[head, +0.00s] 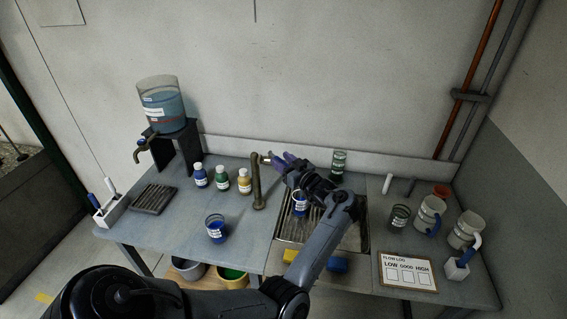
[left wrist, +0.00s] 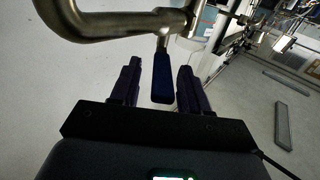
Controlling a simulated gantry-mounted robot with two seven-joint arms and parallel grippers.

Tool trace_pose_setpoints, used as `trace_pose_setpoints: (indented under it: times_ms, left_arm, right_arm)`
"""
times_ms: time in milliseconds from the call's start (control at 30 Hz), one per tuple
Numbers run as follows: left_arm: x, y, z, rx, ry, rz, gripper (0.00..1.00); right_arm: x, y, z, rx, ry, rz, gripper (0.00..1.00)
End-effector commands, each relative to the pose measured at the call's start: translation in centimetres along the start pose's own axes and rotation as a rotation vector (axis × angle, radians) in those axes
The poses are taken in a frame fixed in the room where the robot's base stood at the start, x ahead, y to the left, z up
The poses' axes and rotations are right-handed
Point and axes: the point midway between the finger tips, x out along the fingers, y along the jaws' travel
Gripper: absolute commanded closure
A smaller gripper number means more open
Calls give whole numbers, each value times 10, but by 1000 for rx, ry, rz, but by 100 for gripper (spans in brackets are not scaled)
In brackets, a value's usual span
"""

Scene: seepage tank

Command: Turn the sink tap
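The sink tap (head: 257,185) is a brass-coloured curved pipe standing at the left edge of the sink (head: 290,232). In the left wrist view, the tap's metal pipe (left wrist: 115,27) bends across the top left, and a dark blue lever (left wrist: 162,78) shows below it. My left gripper (head: 279,163) is beside the top of the tap, above the sink. It is open in the left wrist view (left wrist: 160,72), with the lever between its two fingers and a visible gap on each side. My right gripper is not in view.
Bottles with blue, green and amber labels (head: 222,180) and a blue-filled beaker (head: 215,229) stand left of the tap. A water dispenser (head: 162,106) is at the back left. Jugs (head: 429,215) and a flow log board (head: 407,272) are on the right.

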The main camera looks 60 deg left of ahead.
Motion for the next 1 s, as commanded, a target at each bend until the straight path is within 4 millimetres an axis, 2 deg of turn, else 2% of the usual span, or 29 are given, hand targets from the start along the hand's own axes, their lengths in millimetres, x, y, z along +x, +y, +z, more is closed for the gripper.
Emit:
trace_pose_setpoints:
  times_ms: [233,367,800,1000]
  left_arm:
    - [-3,0,3,3,-4,2,54]
    - [-14,0,4,3,-4,2,54]
    - [-85,0,2,1,-3,2,54]
    - [-104,0,1,0,-2,1,54]
  right_arm:
    - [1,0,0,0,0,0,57]
    - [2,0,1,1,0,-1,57]
    - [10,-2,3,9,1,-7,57]
    - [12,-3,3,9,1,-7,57]
